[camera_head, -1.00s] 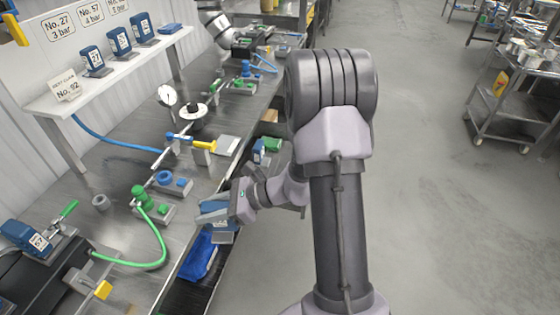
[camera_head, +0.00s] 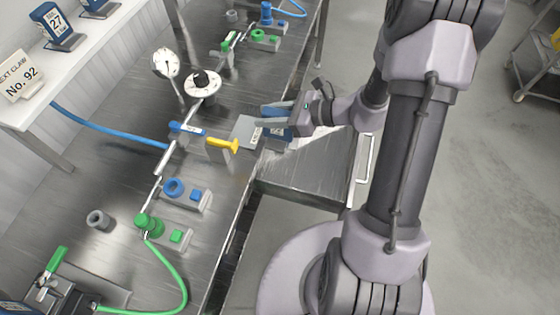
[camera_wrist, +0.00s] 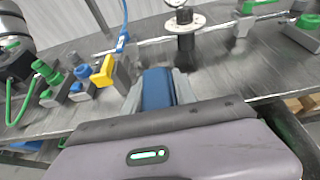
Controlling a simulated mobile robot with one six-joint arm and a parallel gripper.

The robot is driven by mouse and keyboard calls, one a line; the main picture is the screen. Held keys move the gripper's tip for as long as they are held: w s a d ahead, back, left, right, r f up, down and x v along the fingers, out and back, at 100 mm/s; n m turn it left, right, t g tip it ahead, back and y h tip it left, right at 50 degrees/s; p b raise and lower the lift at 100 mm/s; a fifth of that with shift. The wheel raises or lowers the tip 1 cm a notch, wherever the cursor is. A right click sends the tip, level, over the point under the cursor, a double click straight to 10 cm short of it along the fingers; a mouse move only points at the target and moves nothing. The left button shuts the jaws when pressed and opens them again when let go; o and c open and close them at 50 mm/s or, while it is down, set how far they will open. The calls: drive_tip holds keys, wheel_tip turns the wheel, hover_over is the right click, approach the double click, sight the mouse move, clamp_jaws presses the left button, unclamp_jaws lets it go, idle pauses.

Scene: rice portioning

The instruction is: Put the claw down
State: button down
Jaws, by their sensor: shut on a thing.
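The claw (camera_head: 276,130) is a blue block with a pale label, its number too small to read. The fingers cover part of the claw. In the wrist view the claw (camera_wrist: 157,90) sits between the two fingers, with the bench beyond. I cannot tell whether its underside touches anything.
A dial gauge (camera_head: 166,64) and a round white disc (camera_head: 203,85) stand behind. Blue and green valves (camera_head: 174,188) are nearer. A sign (camera_head: 22,77) reads "NEXT CLAW No. 92".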

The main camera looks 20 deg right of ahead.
drive_tip(key=s+d+f+p, duration=0.1)
drive_tip(key=s+d+p, duration=0.5)
drive_tip(key=s+d, duration=0.4)
wheel_tip(320, 180, down, 8)
drive_tip(key=d+b, duration=0.1)
drive_tip(key=b, duration=0.3)
drive_tip(key=b+x, duration=0.2)
drive_tip(key=x, duration=0.3)
drive_tip(key=f+b+x, duration=0.1)
drive_tip(key=b+x, duration=0.1)
drive_tip(key=x, duration=0.3)
drive_tip(key=d+b+x, duration=0.1)
drive_tip(key=x, duration=0.5)
drive_tip(key=shift+f+b, duration=0.35)
drive_tip(key=shift+b, duration=0.05)
drive_tip(key=shift+w, duration=0.15)
drive_tip(key=shift+d+r, duration=0.1)
drive_tip(key=shift+r, duration=0.05)
